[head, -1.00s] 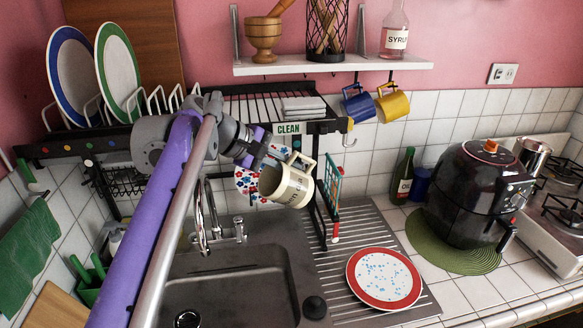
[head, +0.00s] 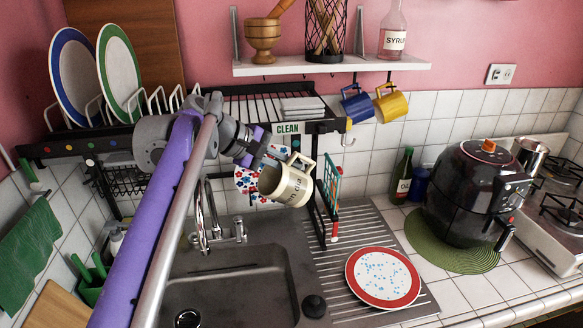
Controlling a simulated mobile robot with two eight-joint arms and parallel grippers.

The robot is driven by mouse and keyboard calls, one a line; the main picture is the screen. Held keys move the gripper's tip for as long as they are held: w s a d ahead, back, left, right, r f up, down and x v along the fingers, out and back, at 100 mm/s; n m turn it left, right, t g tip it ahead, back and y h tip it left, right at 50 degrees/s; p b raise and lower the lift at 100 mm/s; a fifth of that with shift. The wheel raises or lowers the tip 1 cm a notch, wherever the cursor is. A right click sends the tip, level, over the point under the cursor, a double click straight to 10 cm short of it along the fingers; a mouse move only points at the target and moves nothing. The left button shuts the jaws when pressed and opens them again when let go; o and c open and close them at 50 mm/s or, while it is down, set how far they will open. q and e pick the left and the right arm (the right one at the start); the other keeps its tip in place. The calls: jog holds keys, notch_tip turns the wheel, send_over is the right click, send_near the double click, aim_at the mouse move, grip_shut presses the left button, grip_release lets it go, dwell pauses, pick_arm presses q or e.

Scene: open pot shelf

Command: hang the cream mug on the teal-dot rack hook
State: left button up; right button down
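The cream mug (head: 289,187) is in the air above the sink, tilted, with its mouth to the lower left and its handle at the upper right. Dark lettering shows on its side. My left gripper (head: 267,163) reaches in from the left and meets the mug near its rim; it appears shut on it, though the fingertips are partly hidden. The dark rack (head: 70,148) has several coloured dots along its front rail. I cannot pick out a teal dot; my arm covers part of the rail. My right gripper is out of view.
A blue mug (head: 357,106) and a yellow mug (head: 392,106) hang under the white shelf (head: 345,68). A flower-patterned item (head: 247,186) is close behind the cream mug. A red-rimmed plate (head: 383,277) lies on the drainboard. The black air fryer (head: 473,195) stands right. The sink (head: 225,285) is open below.

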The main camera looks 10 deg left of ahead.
pick_arm(q)
jog(key=shift+w+a+r, duration=0.15)
jog(key=shift+w+a, duration=0.15)
jog(key=shift+a, duration=0.3)
jog(key=v, duration=0.2)
jog(key=shift+a+r, duration=0.2)
jog(key=shift+r, duration=0.25)
jog(key=s+d+v, duration=0.1)
jog(key=v, duration=0.6)
jog(key=s+f+m+y, duration=0.2)
jog(key=s+f+m, duration=0.2)
jog(key=f, duration=0.8)
jog(key=s+f+m+y, duration=0.3)
jog(key=s+f, duration=0.5)
jog(key=f, duration=0.4)
jog(key=s+d+f+m+y, duration=0.1)
jog(key=s+f+m+y, duration=0.2)
jog(key=s+f, duration=0.4)
notch_tip(320, 180, down, 6)
jog(key=shift+s+m, duration=0.1)
jog(key=shift+m, duration=0.7)
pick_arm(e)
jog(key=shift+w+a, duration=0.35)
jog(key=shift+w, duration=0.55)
